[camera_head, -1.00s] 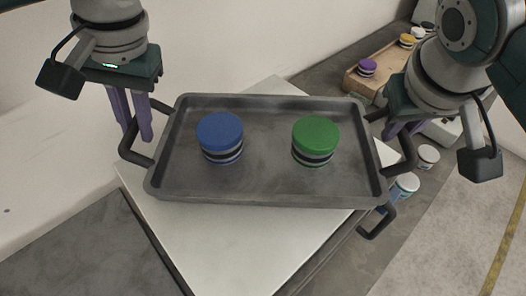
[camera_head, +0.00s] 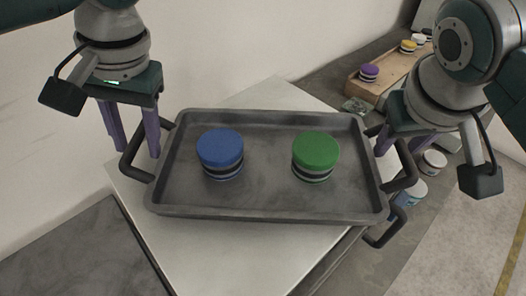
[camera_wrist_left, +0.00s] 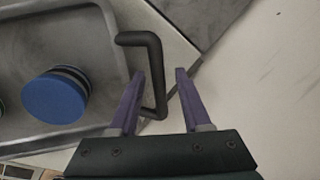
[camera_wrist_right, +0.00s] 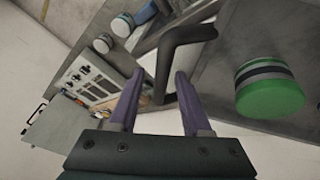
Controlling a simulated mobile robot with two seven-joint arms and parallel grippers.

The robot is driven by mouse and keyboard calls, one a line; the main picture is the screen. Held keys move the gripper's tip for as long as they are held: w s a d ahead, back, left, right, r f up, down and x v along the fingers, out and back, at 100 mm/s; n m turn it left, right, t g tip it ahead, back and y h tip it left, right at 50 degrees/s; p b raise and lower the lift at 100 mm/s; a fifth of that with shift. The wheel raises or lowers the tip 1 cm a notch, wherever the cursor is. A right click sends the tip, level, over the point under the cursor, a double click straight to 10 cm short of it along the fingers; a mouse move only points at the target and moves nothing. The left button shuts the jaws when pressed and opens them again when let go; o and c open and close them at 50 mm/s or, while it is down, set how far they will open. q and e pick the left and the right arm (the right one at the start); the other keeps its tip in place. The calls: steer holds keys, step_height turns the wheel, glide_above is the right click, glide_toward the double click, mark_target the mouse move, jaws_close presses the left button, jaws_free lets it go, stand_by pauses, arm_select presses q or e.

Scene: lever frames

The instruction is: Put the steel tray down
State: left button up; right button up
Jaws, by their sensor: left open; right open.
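The steel tray (camera_head: 270,208) is grey and rectangular, and looks level over the white tabletop (camera_head: 225,250). Whether its whole underside touches is hidden. A blue-lidded jar (camera_head: 220,150) and a green-lidded jar (camera_head: 315,153) stand upright on it. My left gripper (camera_head: 133,152) is open at the tray's left handle (camera_head: 130,170). In the left wrist view, that handle (camera_wrist_left: 157,75) lies between the spread fingers (camera_wrist_left: 160,72). My right gripper (camera_head: 393,158) is open at the right handle (camera_head: 408,178). In the right wrist view, that handle (camera_wrist_right: 163,65) is between the spread fingers (camera_wrist_right: 158,75).
A wooden box (camera_head: 385,72) with several jars, one purple-lidded (camera_head: 369,72), stands at the back right. More jars (camera_head: 433,162) stand right of the table. A dark handle (camera_head: 382,236) sticks out below the tray's right end. A wall is at the left.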

steer(key=shift+a+r, duration=0.1)
steer(key=shift+r, duration=0.05)
arm_select(q)
steer(key=v, duration=1.2)
arm_select(e)
steer(key=v, duration=1.1)
steer(key=shift+s+r, duration=0.2)
steer(key=shift+r, duration=0.1)
steer(key=shift+a, duration=0.15)
